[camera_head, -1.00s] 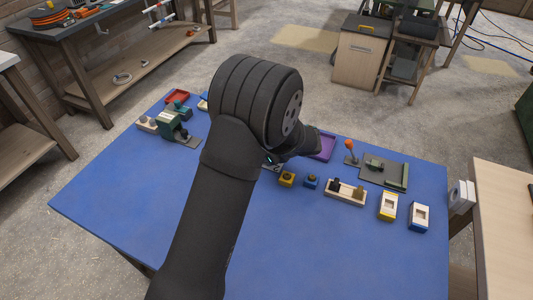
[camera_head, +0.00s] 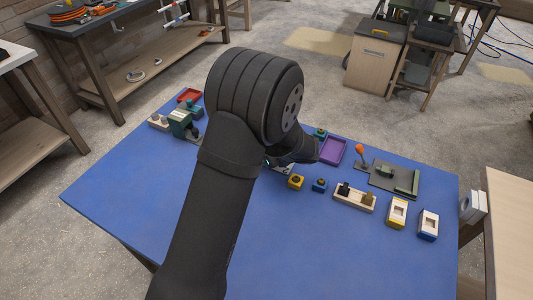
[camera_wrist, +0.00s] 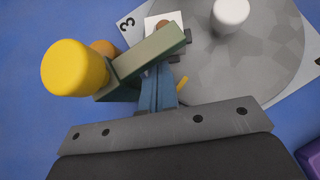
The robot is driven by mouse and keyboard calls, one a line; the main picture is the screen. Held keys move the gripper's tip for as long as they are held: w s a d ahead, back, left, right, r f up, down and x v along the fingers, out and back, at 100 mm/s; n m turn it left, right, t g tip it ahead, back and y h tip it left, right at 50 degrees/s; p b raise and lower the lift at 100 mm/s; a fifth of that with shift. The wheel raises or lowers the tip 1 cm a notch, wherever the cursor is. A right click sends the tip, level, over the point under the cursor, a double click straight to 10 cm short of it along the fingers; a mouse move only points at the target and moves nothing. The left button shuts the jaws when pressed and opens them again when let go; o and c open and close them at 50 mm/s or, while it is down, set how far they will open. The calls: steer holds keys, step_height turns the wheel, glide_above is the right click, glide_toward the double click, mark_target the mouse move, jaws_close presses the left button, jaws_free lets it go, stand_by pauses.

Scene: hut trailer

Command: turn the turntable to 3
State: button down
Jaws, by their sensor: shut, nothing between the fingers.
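The turntable (camera_wrist: 262,45) is a grey disc on a pale plate, at the upper right of the wrist view. A white knob (camera_wrist: 231,14) stands on it, and a "3" (camera_wrist: 127,23) is printed on the plate to the left. My gripper (camera_wrist: 158,82) is shut and empty, near the disc's left edge; I cannot tell whether it touches anything. A green bar (camera_wrist: 145,62) and a yellow knob (camera_wrist: 76,68) lie close to the fingers. In the head view my arm hides most of the turntable.
The blue table (camera_head: 330,255) is clear in front. A purple tray (camera_head: 333,150), an orange-knobbed lever (camera_head: 360,158) and several small blocks are right of my arm. A green device (camera_head: 183,122) and a red tray (camera_head: 189,95) are to the left.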

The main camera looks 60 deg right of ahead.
steer(key=s, duration=0.1)
steer(key=s+a, duration=0.1)
steer(key=s, duration=0.1)
steer(key=s+r, duration=0.1)
steer(key=shift+s+a, duration=0.15)
steer(key=shift+a, duration=0.2)
steer(key=v, duration=0.7)
steer(key=shift+s+a+r, duration=0.2)
steer(key=shift+a, duration=0.1)
steer(key=c, duration=1.9)
jaws_free()
steer(key=shift+s+r, duration=0.15)
steer(key=shift+r, duration=0.05)
steer(key=shift+c, duration=0.2)
steer(key=o, duration=0.3)
steer(key=shift+r, duration=0.2)
steer(key=o, duration=0.6)
steer(key=w+d+r+g, duration=0.1)
steer(key=d+r, duration=0.1)
steer(key=w+d+r+m+g+y, duration=0.1)
steer(key=w+d+r, duration=0.1)
steer(key=shift+w+r, duration=0.2)
steer(key=shift+w, duration=0.05)
steer(key=shift+c, duration=0.2)
steer(key=w+d+r+m+g, duration=0.3)
steer(key=d+r, duration=0.2)
steer(key=r, duration=0.2)
steer(key=shift+h, duration=0.3)
steer(key=x, duration=1.7)
steer(key=shift+d+f, duration=0.15)
